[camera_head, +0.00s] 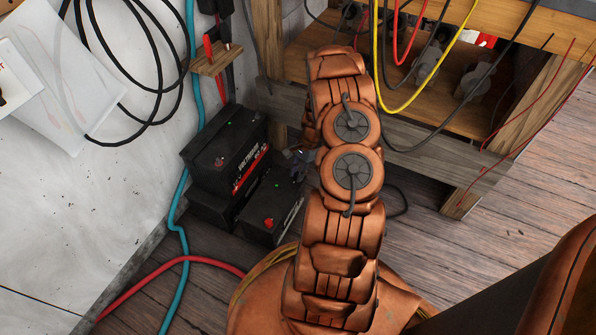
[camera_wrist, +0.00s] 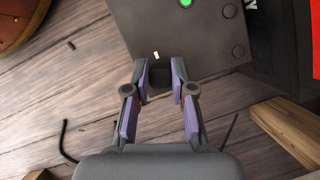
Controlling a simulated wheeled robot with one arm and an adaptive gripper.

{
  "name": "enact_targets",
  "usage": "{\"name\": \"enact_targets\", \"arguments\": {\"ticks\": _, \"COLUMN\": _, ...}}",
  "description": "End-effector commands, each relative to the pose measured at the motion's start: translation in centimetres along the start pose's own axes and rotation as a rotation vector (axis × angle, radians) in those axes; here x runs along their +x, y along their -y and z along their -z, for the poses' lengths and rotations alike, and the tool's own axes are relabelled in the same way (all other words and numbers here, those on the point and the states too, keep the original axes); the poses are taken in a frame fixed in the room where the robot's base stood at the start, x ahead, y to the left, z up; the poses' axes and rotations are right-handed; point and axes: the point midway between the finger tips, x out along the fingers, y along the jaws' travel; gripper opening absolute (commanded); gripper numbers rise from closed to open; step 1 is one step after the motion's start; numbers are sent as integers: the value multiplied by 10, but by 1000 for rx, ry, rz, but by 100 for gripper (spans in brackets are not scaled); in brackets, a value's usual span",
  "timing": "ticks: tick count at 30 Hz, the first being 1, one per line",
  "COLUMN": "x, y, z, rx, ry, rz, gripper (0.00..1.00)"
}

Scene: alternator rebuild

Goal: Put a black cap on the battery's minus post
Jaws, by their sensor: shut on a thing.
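The battery is a low black box (camera_head: 262,215) on the floor, with a red cap (camera_head: 268,222) near its front end. My gripper (camera_head: 298,160) is at its far end, small and partly hidden by my arm. In the wrist view the battery's dark grey top (camera_wrist: 205,40) shows a green dot (camera_wrist: 186,3). The fingers of my gripper (camera_wrist: 160,77) are shut on a black cap (camera_wrist: 160,78) at the edge of that top, close to a small white mark (camera_wrist: 156,55). I cannot tell whether the cap touches the battery.
A taller black battery (camera_head: 225,150) with a red stripe stands beside the low one, against the wall side. A wooden bench (camera_head: 440,165) with hanging cables is at the right. A teal hose (camera_head: 178,215) and a red hose (camera_head: 150,275) lie at the left.

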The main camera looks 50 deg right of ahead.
Motion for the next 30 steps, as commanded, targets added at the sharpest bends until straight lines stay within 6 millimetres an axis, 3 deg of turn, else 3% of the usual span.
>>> {"name": "enact_targets", "arguments": {"ticks": 9, "x": 1, "y": 0, "z": 1, "rx": 0, "ry": -1, "rz": 0, "gripper": 10}}
{"name": "enact_targets", "arguments": {"ticks": 10, "x": 1, "y": 0, "z": 1, "rx": 0, "ry": -1, "rz": 0, "gripper": 25}}
{"name": "enact_targets", "arguments": {"ticks": 18, "x": 1, "y": 0, "z": 1, "rx": 0, "ry": -1, "rz": 1, "gripper": 53}}
{"name": "enact_targets", "arguments": {"ticks": 30, "x": -5, "y": 1, "z": 1, "rx": 0, "ry": -3, "rz": 2, "gripper": 53}}
